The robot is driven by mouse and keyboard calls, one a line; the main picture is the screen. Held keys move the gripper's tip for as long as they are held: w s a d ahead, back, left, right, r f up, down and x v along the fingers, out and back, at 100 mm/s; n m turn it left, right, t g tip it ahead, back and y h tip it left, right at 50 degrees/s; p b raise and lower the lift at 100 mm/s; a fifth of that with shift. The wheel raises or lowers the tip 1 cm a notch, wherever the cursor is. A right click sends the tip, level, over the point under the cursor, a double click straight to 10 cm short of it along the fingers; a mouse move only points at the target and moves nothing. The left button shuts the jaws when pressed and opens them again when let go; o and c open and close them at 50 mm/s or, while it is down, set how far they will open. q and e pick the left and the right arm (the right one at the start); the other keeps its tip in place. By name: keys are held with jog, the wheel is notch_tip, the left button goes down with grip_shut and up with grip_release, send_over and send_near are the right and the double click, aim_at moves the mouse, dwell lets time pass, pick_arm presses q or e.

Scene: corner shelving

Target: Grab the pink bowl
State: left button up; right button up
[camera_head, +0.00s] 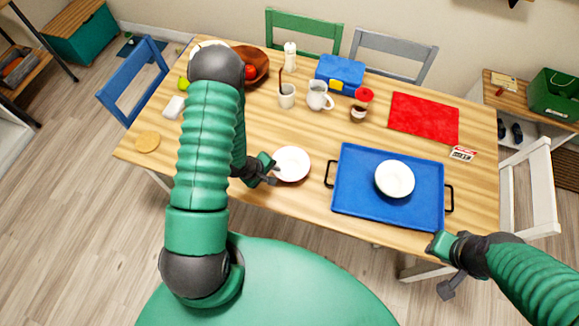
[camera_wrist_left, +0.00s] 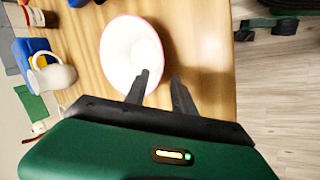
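The pink bowl, white inside with a thin pink rim, (camera_head: 291,163) stands on the wooden table left of the blue tray. It also shows in the left wrist view (camera_wrist_left: 133,48). My left gripper (camera_head: 268,170) is at the bowl's left side, its fingers (camera_wrist_left: 162,85) apart. In the wrist view one finger overlaps the bowl's near rim and the other lies just outside it. I cannot tell whether either touches. My right gripper (camera_head: 444,267) is open and empty, beyond the table's front edge near the tray's right corner.
A blue tray (camera_head: 350,202) with black handles holds a white bowl (camera_head: 394,179). A mug (camera_head: 319,96), a cup (camera_head: 287,97), a jar (camera_head: 360,107) and a blue box (camera_head: 340,72) stand further back. A red mat (camera_head: 424,117) lies back right.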

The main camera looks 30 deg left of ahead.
aim_at(279, 176)
pick_arm(q)
jog(key=f, duration=0.1)
jog(key=w+d+f, duration=0.1)
jog(key=w+d+f+p, duration=0.1)
jog(key=f, duration=0.1)
jog(key=shift+d, duration=0.1)
jog(key=shift+f, duration=0.15)
jog(key=shift+a+f, duration=0.1)
jog(key=shift+a, duration=0.2)
jog(key=shift+c, duration=0.4)
jog(key=shift+a, duration=0.15)
jog(key=shift+c, duration=2.6)
jog(key=shift+d, duration=0.3)
grip_shut()
jog(key=shift+a, duration=0.15)
